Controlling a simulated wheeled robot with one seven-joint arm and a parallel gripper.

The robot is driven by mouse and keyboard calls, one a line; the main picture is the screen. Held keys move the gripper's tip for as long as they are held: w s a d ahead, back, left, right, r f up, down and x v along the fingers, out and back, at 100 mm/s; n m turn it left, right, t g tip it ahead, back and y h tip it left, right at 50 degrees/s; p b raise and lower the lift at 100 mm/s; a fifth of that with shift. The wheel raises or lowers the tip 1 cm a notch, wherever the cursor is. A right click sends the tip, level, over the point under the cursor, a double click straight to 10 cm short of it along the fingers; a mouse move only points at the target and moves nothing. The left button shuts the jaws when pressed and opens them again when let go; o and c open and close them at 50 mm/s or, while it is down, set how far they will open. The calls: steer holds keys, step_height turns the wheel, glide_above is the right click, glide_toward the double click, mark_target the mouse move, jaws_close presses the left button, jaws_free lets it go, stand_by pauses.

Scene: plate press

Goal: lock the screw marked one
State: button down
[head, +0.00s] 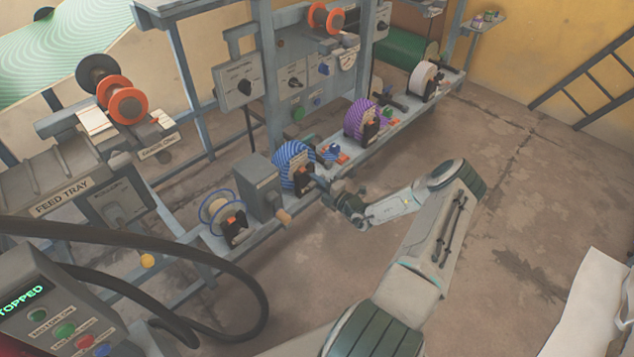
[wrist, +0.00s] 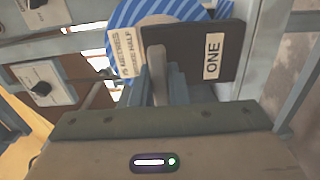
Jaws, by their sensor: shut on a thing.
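The dark block marked ONE (wrist: 213,58) stands in front of a blue-and-white striped roll (wrist: 185,12). A pale grey upright piece (wrist: 157,68), which looks like the screw's handle, rises beside the block's left part. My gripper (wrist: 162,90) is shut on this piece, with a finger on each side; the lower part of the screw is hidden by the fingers. In the head view my gripper (head: 326,188) reaches from the right to the front of the blue striped roll (head: 290,158) on the rail. The screw itself is too small to tell there.
A grey box with a wooden knob (head: 262,188) and a thin blue reel (head: 217,212) stand left of my gripper. A purple roll (head: 362,120) and a white roll (head: 423,76) sit farther along the rail. The floor (head: 500,260) right of my arm is clear.

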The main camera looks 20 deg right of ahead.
steer(key=shift+a+f, duration=0.1)
steer(key=shift+a, duration=0.05)
steer(key=c, duration=1.4)
jaws_free()
steer(key=shift+s, duration=0.1)
steer(key=p+v, duration=0.1)
steer(key=v, duration=1.2)
steer(key=shift+s+d+p, duration=0.2)
steer(key=shift+s+p, duration=0.15)
steer(key=shift+p, duration=0.05)
